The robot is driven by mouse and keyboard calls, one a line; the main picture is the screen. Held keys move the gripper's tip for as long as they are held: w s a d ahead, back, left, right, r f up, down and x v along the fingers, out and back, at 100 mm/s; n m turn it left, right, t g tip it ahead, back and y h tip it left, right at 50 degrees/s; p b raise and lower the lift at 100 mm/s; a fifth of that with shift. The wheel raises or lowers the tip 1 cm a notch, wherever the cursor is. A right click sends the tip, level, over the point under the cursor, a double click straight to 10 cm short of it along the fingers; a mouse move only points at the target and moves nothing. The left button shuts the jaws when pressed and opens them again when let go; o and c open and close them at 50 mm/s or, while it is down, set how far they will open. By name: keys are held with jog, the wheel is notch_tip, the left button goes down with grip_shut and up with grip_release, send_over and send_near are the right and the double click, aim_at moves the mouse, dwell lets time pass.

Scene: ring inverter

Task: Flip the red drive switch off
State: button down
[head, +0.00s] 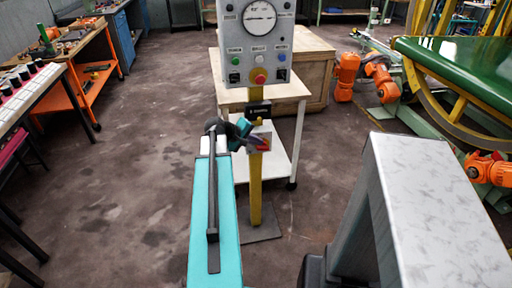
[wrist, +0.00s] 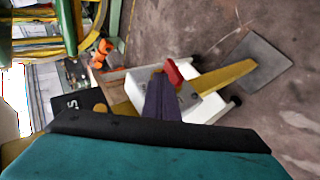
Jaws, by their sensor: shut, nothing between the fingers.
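The red drive switch (head: 264,143) sits on a small grey box on the yellow post, below a black label plate (head: 258,109). In the wrist view the red switch (wrist: 173,72) shows just beyond the tip of my dark fingers. My gripper (head: 252,139) is shut and empty, at the left front of the switch box. In the wrist view my gripper (wrist: 160,82) covers part of the switch and its box. I cannot tell whether the fingers touch the switch or which way it is set.
Above is a grey control panel (head: 258,45) with a dial, several buttons and a red knob. A white cart (head: 278,160) and a wooden crate (head: 310,65) stand behind the post. Orange machinery (head: 380,80) is at right.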

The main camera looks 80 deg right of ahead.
jog(key=shift+r, duration=0.1)
jog(key=w+a+r+p, duration=0.1)
jog(key=w+a+r, duration=0.3)
jog(key=r, duration=0.6)
jog(key=shift+a, duration=0.95)
jog(key=shift+w, duration=0.1)
